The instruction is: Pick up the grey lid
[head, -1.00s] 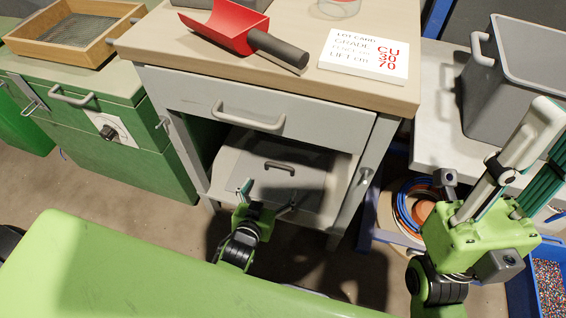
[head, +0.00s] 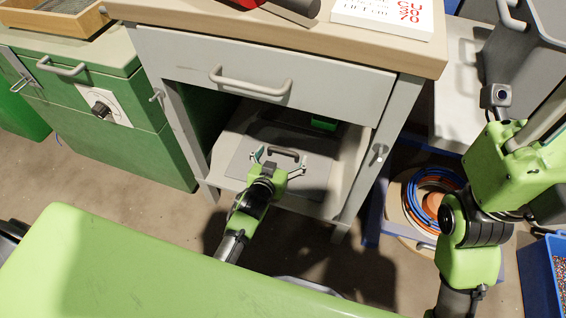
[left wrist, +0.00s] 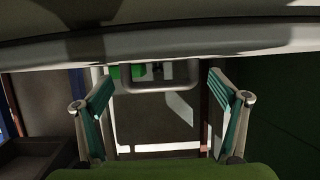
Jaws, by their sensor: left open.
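The grey lid (head: 314,178) lies flat on the lower shelf of the bench, under the drawer. Its dark arched handle (head: 284,151) stands up from its middle. My left gripper (head: 279,162) is open at the handle, one finger toward each end of it. In the left wrist view a grey handle bar (left wrist: 160,84) shows between the spread fingers (left wrist: 162,103), apparently clear of both. Contact with the lid is not visible. My right gripper's body (head: 505,168) is at the right; its fingers are partly cut off by the frame.
The drawer front (head: 270,75) with its handle overhangs the shelf opening. A bench post (head: 372,160) bounds it at right. A green item (head: 324,123) shows deeper inside. A cable coil (head: 430,200) and a blue bin (head: 545,275) stand at right.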

